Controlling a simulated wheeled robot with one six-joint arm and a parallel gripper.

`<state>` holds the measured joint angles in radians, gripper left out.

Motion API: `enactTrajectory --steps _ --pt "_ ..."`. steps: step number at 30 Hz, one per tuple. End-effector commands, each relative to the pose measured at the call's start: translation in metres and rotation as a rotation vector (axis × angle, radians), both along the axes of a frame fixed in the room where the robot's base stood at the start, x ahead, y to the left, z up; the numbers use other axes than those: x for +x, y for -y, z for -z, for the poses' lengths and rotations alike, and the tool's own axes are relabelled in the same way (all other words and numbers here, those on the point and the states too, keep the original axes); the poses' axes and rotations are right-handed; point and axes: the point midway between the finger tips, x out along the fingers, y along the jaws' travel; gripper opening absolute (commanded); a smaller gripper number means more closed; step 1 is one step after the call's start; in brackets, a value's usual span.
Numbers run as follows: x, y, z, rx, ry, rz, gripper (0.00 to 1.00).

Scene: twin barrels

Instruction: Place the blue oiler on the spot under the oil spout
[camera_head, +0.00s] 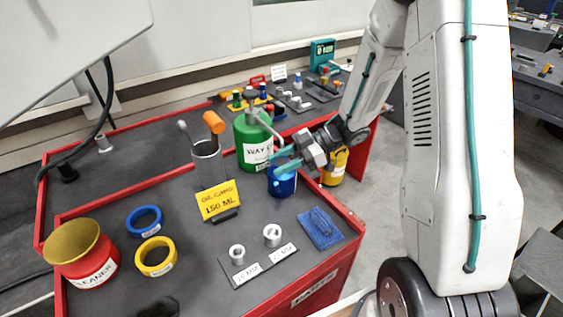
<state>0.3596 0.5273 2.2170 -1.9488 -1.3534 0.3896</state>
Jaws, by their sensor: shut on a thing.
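The blue oiler (281,186) is upright in front of the green oil barrel, close to its right side. My gripper (286,161), with teal fingers, is shut on the oiler's upper part and hides some of it. Whether the oiler touches the tabletop I cannot tell. The green oil barrel (252,138) has a white label and a grey spout (268,126) curving down to the right toward my fingers. The spot under the spout is hidden by the oiler and gripper. A yellow labelled container (335,168) stands to the right, partly behind my gripper.
On the red-edged cart (200,265) are a grey tool cup (208,163), a yellow sign (218,201), blue (144,221) and yellow (155,256) rings, a red container (85,255), a plate with two metal sockets (258,258) and a blue cloth (320,229).

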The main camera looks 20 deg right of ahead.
Motion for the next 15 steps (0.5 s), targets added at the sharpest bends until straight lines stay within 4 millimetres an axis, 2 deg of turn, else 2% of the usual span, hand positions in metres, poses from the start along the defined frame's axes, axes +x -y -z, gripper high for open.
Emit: enactTrajectory --steps 3,4,6,15 --pt "0.0001 0.0001 0.0026 0.001 -0.001 0.0 0.0" --pt "0.0001 0.0001 0.0027 0.0 -0.001 0.0 0.45" --pt "0.0001 0.0002 0.0025 0.0 0.0 0.0 0.61" --pt "0.0001 0.0001 0.0008 0.0 0.0 0.0 0.61"
